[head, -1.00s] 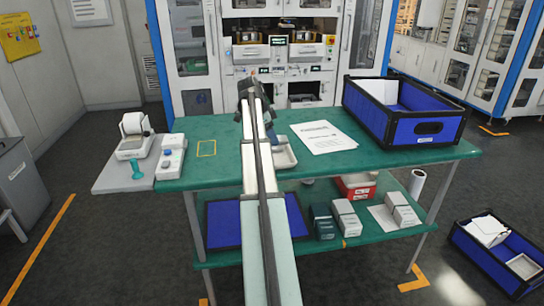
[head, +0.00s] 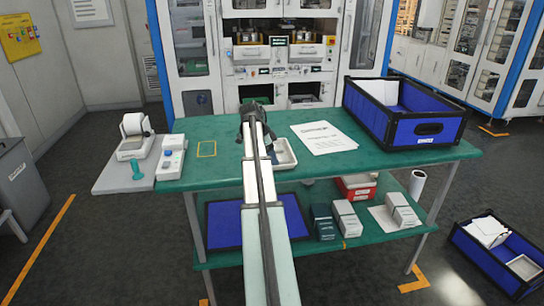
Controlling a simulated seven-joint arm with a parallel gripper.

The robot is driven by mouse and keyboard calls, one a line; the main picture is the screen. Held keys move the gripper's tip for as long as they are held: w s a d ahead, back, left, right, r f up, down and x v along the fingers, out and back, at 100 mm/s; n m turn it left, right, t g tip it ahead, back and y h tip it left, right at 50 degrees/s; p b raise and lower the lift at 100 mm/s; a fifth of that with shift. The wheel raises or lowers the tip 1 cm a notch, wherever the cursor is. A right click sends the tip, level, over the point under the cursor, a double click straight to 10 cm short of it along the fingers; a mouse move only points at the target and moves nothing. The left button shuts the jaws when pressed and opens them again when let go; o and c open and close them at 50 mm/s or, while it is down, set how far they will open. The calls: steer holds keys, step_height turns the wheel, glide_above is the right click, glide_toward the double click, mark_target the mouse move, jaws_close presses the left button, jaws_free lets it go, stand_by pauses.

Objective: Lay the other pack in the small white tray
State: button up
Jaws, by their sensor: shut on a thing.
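The small white tray (head: 291,161) lies on the green table top, partly covered by my arm on its left side. What lies in it is hard to make out. My gripper (head: 254,112) is at the far end of my arm, over the middle of the table, just behind and left of the tray. It is seen from behind, and its fingertips are mostly hidden by my own arm. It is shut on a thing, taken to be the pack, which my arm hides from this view.
A printed sheet (head: 324,138) lies right of the tray. A blue crate (head: 385,128) stands at the table's right. A scale (head: 131,150) and a white device (head: 171,160) stand at the left. Several boxes (head: 345,218) sit on the lower shelf. The table's left middle is clear.

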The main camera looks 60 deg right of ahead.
steer(key=shift+f, duration=0.1)
steer(key=o, duration=0.9)
steer(key=v, duration=1.2)
